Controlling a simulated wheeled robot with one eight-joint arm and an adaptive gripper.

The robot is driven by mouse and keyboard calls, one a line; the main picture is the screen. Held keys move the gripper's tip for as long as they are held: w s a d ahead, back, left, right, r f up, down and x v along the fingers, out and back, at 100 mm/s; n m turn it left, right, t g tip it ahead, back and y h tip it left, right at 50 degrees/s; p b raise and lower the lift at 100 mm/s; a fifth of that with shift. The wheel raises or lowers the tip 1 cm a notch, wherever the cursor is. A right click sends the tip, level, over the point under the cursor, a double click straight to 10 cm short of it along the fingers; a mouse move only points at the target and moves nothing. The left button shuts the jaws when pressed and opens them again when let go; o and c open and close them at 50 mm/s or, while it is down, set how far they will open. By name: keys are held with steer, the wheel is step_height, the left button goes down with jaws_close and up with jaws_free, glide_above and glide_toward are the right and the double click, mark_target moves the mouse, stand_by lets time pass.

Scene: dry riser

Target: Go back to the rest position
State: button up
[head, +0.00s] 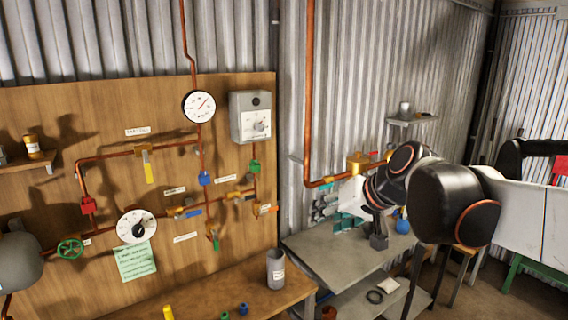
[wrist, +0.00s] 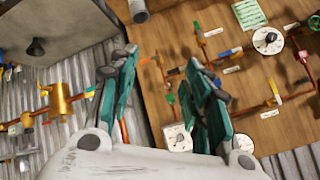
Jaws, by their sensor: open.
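My gripper (head: 326,205) is in front of the corrugated wall in the head view, just right of the wooden panel and over the grey bench. Its teal fingers point left. In the wrist view my gripper (wrist: 158,68) has its two teal fingers spread apart with nothing between them. The wooden panel (head: 50,120) carries copper pipes, a pressure gauge (head: 199,107), a white dial (head: 136,227) and several coloured valves. A green note (head: 136,262) is fixed low on it. My arm hides part of the bench and wall behind it.
A grey metal bench (head: 345,255) stands below my gripper. A wooden bench (head: 215,300) at the front holds a grey cup (head: 276,268) and small coloured parts. A vertical copper pipe (head: 309,90) and a brass fitting (head: 358,163) are close to my arm. A small shelf (head: 412,121) is behind.

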steer(key=s+d+f+h+b, duration=0.2)
steer(key=s+d+f+b, duration=0.2)
steer(key=s+f, duration=0.6)
steer(key=s+d+f+h+b, duration=0.3)
steer(key=s+d+f+b, duration=0.2)
steer(key=s+f, duration=0.6)
steer(key=shift+s+d+f+g, duration=0.2)
steer(key=shift+d+f+g, duration=0.15)
steer(key=shift+d, duration=0.15)
steer(key=shift+c, duration=0.3)
